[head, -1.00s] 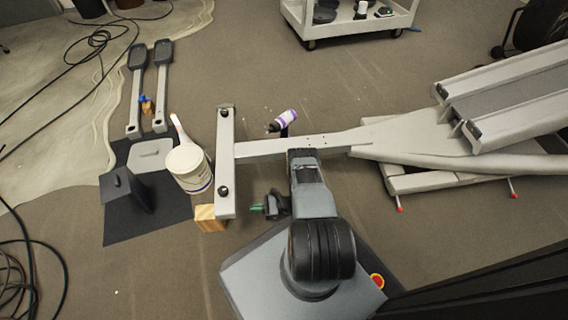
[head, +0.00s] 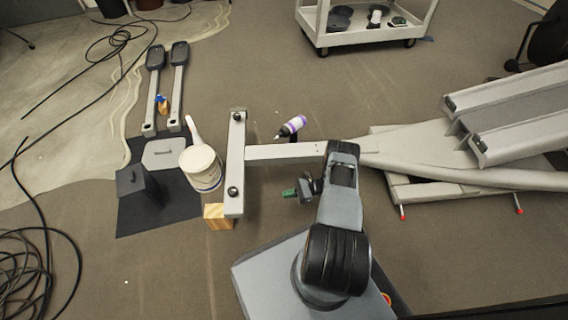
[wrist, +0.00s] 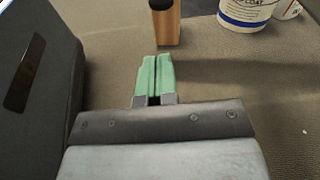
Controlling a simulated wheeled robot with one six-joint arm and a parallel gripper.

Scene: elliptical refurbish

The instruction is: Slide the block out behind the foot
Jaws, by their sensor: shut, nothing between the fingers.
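The wooden block (head: 217,216) stands on the carpet at the near end of the machine's pale foot bar (head: 236,165). It sticks out to the left of the bar, and the bar hides part of it. In the wrist view the block (wrist: 167,27) is upright, with a dark piece at its top. My gripper (head: 288,193) is to the right of the foot bar, apart from the block. Its green fingers (wrist: 153,75) are together with nothing between them, and carpet shows between their tips and the block.
A white tub (head: 201,168) stands left of the foot bar, on or beside a dark mat (head: 150,218). A purple-labelled bottle (head: 291,127) is by the machine's beam (head: 285,151). Open carpet lies in front of the block.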

